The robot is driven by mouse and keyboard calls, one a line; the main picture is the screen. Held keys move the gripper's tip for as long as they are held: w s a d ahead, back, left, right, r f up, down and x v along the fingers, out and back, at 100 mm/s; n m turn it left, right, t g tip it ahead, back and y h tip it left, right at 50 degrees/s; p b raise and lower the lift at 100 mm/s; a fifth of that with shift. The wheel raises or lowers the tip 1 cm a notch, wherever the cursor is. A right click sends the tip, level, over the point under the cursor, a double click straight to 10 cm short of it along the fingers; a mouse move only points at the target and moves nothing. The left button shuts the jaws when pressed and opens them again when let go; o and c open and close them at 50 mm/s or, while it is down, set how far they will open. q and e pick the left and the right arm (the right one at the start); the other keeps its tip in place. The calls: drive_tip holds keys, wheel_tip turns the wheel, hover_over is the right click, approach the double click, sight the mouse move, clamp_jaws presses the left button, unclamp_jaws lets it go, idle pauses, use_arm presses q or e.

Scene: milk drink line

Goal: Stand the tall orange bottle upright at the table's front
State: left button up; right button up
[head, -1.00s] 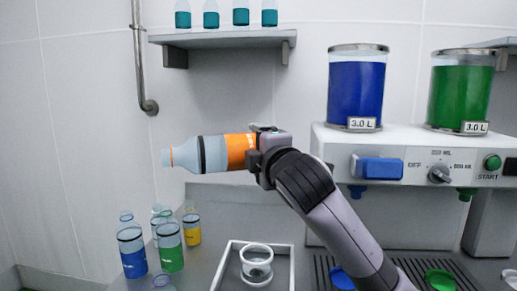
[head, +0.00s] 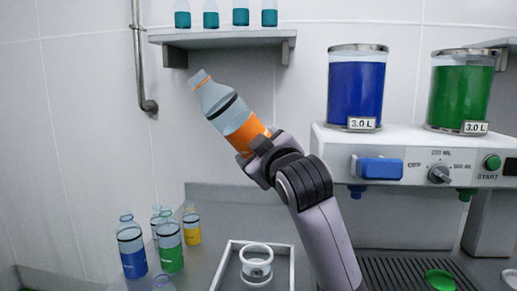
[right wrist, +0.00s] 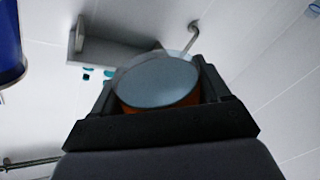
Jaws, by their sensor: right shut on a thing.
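The tall orange bottle (head: 225,108) has a clear body, an orange lower band and an orange cap ring. It is held in the air above the table (head: 205,215), tilted with its neck up and to the left. My right gripper (head: 258,148) is shut on its lower end. In the right wrist view the bottle's round base (right wrist: 158,82) sits between the two fingers (right wrist: 155,95). My left gripper is not in view.
Blue (head: 132,250), green (head: 170,248) and yellow (head: 192,228) bottles stand at the left of the table. A white tray (head: 220,275) holds a white cup (head: 257,262). The dispenser (head: 410,150) stands at the right. A shelf (head: 225,38) with several small bottles is above.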

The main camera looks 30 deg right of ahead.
drive_tip(key=shift+m, duration=1)
drive_tip(key=shift+m, duration=0.9)
drive_tip(key=m, duration=0.4)
